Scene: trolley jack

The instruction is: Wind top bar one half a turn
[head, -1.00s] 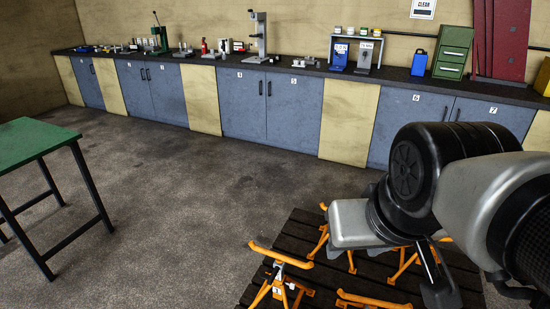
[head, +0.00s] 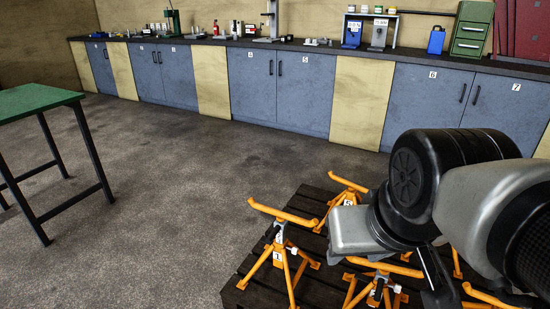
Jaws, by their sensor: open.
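Several orange stands with bars across their tops stand on a dark slatted pallet (head: 240,270). The nearest left stand carries a label 1 (head: 277,256), and its orange top bar (head: 283,212) lies level across it. Another stand with a label 5 (head: 347,203) is behind it to the right. A further orange bar (head: 385,266) shows under my arm. My gripper (head: 438,285) hangs below my wrist at the lower right, open, apart from stand 1. My arm hides part of the stands on the right.
A green-topped table (head: 38,98) with dark legs stands at the left. A long bench with blue cupboards (head: 265,90) runs along the back wall, with tools and boxes on it. The grey floor (head: 170,200) between them is clear.

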